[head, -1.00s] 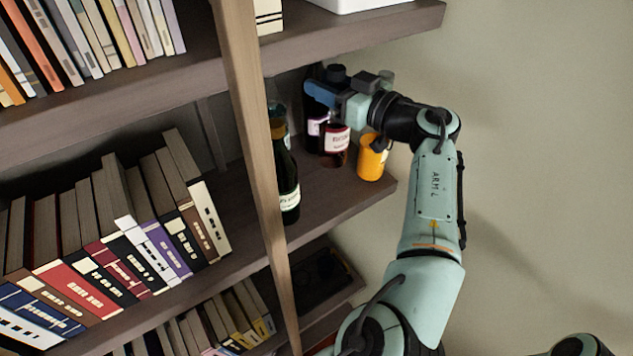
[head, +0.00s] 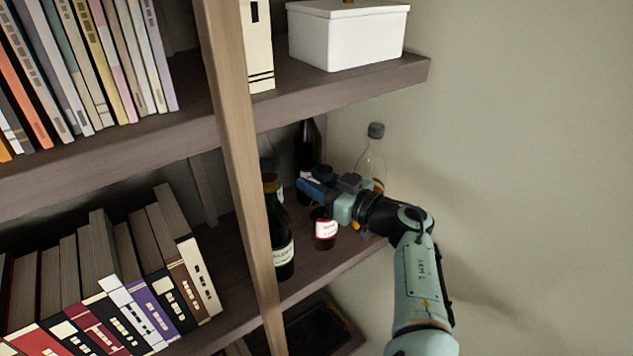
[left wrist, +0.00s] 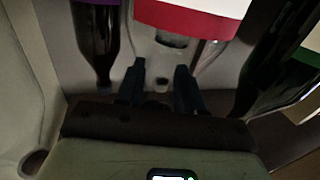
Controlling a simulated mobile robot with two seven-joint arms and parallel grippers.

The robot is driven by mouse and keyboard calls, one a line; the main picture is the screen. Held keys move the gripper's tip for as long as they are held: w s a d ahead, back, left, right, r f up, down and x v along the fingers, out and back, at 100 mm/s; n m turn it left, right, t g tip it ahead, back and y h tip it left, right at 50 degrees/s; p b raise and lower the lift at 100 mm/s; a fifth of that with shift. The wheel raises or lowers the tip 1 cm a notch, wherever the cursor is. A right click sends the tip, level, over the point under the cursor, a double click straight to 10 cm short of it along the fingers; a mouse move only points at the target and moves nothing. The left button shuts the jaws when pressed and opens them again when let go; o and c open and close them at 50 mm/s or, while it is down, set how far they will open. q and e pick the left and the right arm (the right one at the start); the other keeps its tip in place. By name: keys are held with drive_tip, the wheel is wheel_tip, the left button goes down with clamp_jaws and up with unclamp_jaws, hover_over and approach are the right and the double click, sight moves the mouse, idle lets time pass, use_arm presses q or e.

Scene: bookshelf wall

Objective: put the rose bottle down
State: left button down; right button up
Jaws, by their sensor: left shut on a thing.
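The rose bottle (head: 325,232), dark red with a white and red label, is upright at the middle shelf (head: 300,288), right of the wooden post. My right gripper is out of view.
A green bottle (head: 278,245) stands close on the left, by the wooden post (head: 236,150). A dark bottle (head: 307,145) and a clear capped bottle (head: 371,158) stand behind. The upper shelf (head: 350,82) overhangs.

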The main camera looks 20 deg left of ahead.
use_arm(q)
drive_tip(key=shift+r, duration=0.1)
drive_tip(key=shift+f, duration=0.25)
drive_tip(key=c, duration=0.7)
unclamp_jaws()
drive_tip(key=shift+d+r, duration=0.15)
drive_tip(key=shift+r, duration=0.15)
drive_tip(key=v, duration=1.1)
drive_tip(key=shift+s+d+b, duration=0.1)
drive_tip(key=shift+d+b, duration=0.25)
drive_tip(key=shift+b, duration=0.05)
